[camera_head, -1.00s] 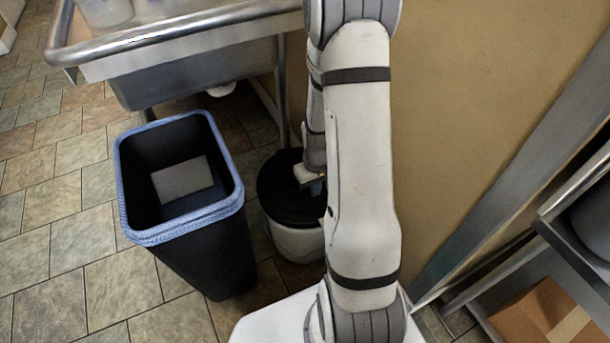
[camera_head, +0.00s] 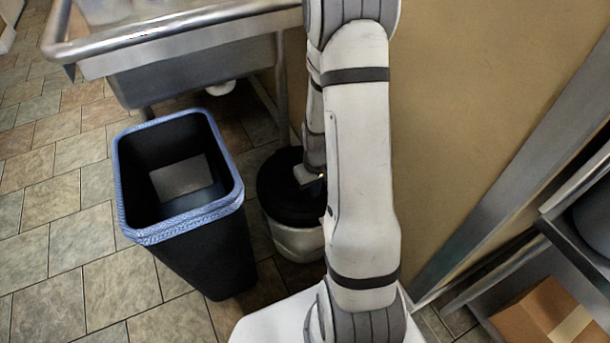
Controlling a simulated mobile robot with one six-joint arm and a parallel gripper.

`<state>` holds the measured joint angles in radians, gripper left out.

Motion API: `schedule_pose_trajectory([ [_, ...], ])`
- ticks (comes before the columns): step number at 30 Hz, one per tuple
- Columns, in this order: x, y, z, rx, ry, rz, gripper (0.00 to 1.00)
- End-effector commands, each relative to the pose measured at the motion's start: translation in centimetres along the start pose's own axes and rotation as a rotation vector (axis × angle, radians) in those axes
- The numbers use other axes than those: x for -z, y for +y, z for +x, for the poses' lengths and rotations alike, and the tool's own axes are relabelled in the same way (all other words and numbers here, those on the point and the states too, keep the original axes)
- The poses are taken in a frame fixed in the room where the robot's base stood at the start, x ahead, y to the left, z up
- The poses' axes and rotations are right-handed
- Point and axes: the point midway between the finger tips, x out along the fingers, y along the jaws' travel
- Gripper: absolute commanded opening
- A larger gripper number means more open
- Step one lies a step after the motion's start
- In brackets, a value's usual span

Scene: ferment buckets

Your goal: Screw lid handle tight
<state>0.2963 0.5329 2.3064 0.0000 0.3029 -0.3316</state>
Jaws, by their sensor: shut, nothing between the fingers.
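A white bucket (camera_head: 294,240) with a black lid (camera_head: 282,200) stands on the floor against the wall, beside the bin. My arm comes down in front of its right side. My gripper (camera_head: 314,183) is low over the lid, shut and empty. Whether it touches the lid cannot be told. The lid handle cannot be made out; my gripper and arm cover part of the lid.
A black bin (camera_head: 210,250) with a blue liner rim stands close left of the bucket. A metal sink (camera_head: 190,72) overhangs behind, with a leg near the lid. A cardboard box (camera_head: 530,310) sits on a rack at the right. Tiled floor is clear at left.

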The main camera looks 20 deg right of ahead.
Motion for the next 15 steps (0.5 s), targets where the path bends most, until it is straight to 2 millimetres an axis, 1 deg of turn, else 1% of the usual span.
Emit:
schedule_pose_trajectory([
  [1, 0.0, 0.0, 0.5, 0.000, 0.000, 0.000, 0.00],
  [15, 0.0, 0.0, 2.8, 0.000, 0.001, 0.000, 0.00],
])
